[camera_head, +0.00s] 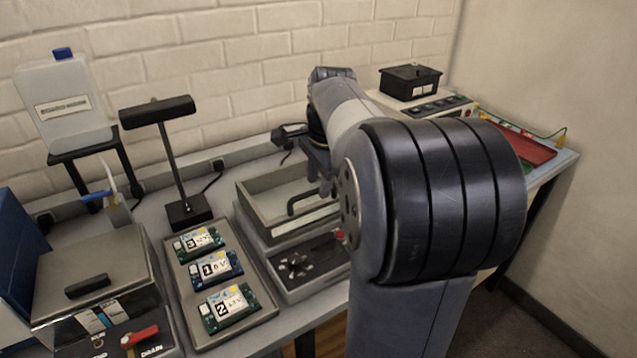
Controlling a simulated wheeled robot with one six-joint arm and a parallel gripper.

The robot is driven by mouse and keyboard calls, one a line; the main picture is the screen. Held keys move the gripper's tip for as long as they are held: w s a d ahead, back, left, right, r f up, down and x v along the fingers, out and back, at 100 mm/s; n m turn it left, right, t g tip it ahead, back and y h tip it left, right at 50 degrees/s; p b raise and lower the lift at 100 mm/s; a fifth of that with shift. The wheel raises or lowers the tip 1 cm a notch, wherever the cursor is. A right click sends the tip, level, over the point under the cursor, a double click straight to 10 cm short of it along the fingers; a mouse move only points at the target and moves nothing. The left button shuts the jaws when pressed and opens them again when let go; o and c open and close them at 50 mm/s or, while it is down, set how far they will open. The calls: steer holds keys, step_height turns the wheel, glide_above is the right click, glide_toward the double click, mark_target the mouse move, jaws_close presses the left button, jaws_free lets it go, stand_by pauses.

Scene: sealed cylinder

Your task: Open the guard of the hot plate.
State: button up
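The hot plate (296,268) stands in the middle of the bench, with a knob panel and a red button on its front. Its guard (262,228) looks like a grey box-shaped frame over the plate, with a dark bar handle (303,199) toward its front right. The guard appears to be down on the hot plate. My gripper (322,182) shows only as a small dark part above the guard's right side, near the handle. My own arm covers the right part of the hot plate and most of the gripper. I cannot tell whether the fingers touch the handle.
Left of the hot plate lies a tray (172,262) with three labelled circuit boards, and a black lamp (186,211) stands behind it. A lidded grey machine (90,265) is at far left. A black box (410,81) and a red tray (528,150) are at right.

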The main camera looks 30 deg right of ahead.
steer(key=shift+w+f, duration=0.1)
steer(key=shift+f, duration=0.35)
jaws_close()
stand_by(0.4)
